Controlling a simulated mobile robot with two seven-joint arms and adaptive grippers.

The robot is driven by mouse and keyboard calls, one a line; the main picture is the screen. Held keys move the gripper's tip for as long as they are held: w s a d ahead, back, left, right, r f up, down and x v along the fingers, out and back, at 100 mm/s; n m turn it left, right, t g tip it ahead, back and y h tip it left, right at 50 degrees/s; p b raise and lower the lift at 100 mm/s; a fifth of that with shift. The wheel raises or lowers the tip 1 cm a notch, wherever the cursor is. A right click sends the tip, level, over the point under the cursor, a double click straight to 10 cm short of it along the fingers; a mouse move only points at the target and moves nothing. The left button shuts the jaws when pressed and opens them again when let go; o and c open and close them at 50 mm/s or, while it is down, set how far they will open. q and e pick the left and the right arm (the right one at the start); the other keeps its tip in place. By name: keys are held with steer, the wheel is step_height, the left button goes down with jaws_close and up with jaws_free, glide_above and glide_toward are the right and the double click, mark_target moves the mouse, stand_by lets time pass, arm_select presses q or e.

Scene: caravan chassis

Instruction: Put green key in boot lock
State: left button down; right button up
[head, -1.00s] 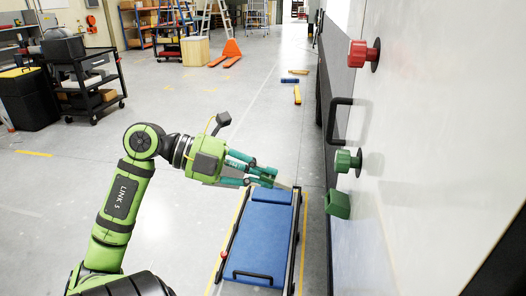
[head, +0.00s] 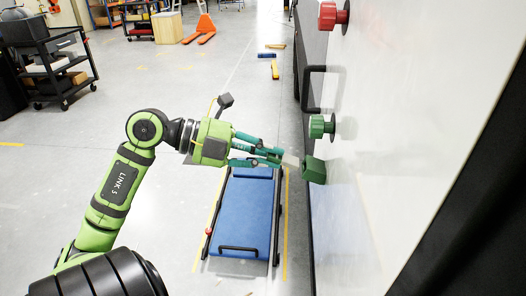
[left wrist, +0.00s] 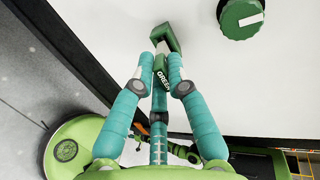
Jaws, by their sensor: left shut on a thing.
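My left gripper (head: 280,157) is shut on the green key, close to the white wall panel on the right. In the left wrist view the key (left wrist: 160,72) shows between the fingertips (left wrist: 160,80), with "GREEN" written on it. In the head view a pale part of the key (head: 291,160) sticks out toward the boot lock. The boot lock is a green block (head: 313,171) on the wall, also in the left wrist view (left wrist: 165,37). The key's front end meets or nearly meets the block; I cannot tell whether it is inside. My right gripper is not in view.
A green round knob (head: 320,126) sits above the lock, with a black handle (head: 313,90) and a red knob (head: 333,17) further along the wall. A blue padded creeper (head: 243,212) lies on the floor below my arm. A black cart (head: 55,65) stands far left.

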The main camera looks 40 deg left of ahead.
mark_target(288, 163)
arm_select(q)
steer(key=shift+p, duration=0.4)
stand_by(1.4)
steer(key=shift+s+d+x, duration=0.1)
steer(key=shift+x, duration=1)
steer(key=shift+s+d+x, duration=0.1)
steer(key=shift+d+x, duration=0.05)
steer(key=shift+x, duration=0.95)
steer(key=c, duration=1.2)
jaws_free()
steer(key=shift+f, duration=0.1)
steer(key=shift+o, duration=0.2)
steer(key=shift+s, duration=0.1)
steer(key=v, duration=1.2)
